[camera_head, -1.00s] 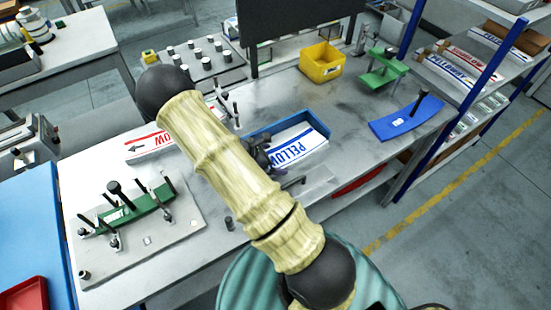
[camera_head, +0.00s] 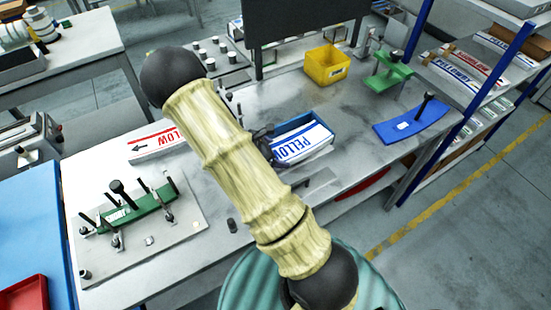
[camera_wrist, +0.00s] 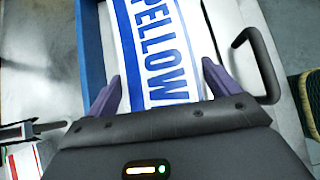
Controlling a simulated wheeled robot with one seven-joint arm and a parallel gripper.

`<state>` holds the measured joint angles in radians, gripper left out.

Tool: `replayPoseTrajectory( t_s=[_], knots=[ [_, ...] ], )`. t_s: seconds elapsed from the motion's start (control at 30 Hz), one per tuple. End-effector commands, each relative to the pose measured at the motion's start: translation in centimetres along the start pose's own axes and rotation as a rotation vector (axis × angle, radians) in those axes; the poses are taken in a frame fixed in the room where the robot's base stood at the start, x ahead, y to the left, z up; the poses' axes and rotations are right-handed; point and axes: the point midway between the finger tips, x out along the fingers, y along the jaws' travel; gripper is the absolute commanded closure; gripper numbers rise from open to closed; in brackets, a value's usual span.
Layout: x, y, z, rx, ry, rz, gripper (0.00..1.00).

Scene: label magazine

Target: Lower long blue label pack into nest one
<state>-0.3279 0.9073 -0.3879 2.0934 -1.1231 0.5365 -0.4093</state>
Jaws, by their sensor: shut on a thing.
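The long blue label pack, white with blue PELLOW lettering and blue edge bands (camera_head: 304,143), is over the front of the blue tray (camera_head: 284,128), hiding the tray's near wall. In the wrist view the pack (camera_wrist: 152,45) runs lengthwise between the two purple fingers of my gripper (camera_wrist: 160,88), with the tray's blue wall (camera_wrist: 90,45) to its left. My gripper is shut on the pack's near end. In the head view my own arm mostly hides the gripper. I cannot tell which place is nest one.
A fixture plate (camera_head: 190,232) with a green part and clamps stands front left. A red-lettered pack (camera_head: 155,145) lies behind it, and a plate with posts (camera_head: 233,72) farther back. A yellow bin (camera_head: 327,66), green stand (camera_head: 388,72) and blue curved plate (camera_head: 412,123) stand right.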

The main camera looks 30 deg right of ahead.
Motion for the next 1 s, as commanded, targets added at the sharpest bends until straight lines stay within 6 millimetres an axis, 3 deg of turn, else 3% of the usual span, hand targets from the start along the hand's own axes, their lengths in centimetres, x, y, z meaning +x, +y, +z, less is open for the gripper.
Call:
replayPoseTrajectory(
  t_s=[0.4, 1.0],
  knots=[
    [-3.8, 0.0, 4.1, 0.004, -0.002, -0.002, 0.55],
    [-4.0, -0.1, 4.4, 0.004, -0.002, -0.005, 0.55]
  ],
)
